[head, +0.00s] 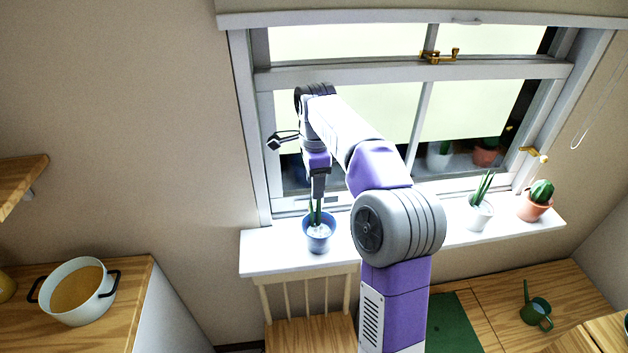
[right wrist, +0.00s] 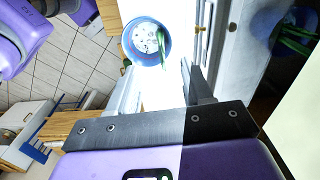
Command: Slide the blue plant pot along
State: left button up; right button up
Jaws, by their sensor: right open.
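The blue plant pot (head: 319,243) stands upright on the left part of the white windowsill (head: 275,262), holding a green plant and pale pebbles. In the right wrist view the blue pot (right wrist: 151,58) shows from above, just beyond the fingertips. My right gripper (head: 317,192) points down over the pot, close to its plant. In the right wrist view its two fingers (right wrist: 160,76) are apart with nothing held between them; I cannot tell whether they touch the pot. My left gripper is not in view.
A white pot with a spiky plant (head: 480,217) and a terracotta pot with a cactus (head: 535,209) stand farther right on the sill. The window is behind. A chair (head: 310,325) stands below the sill. A white cooking pot (head: 75,302) is on the left counter.

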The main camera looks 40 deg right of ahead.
aim_at(314, 203)
notch_tip(314, 203, down, 8)
jog(key=shift+w+r+b, duration=0.15)
jog(key=shift+b, duration=1.05)
grip_shut()
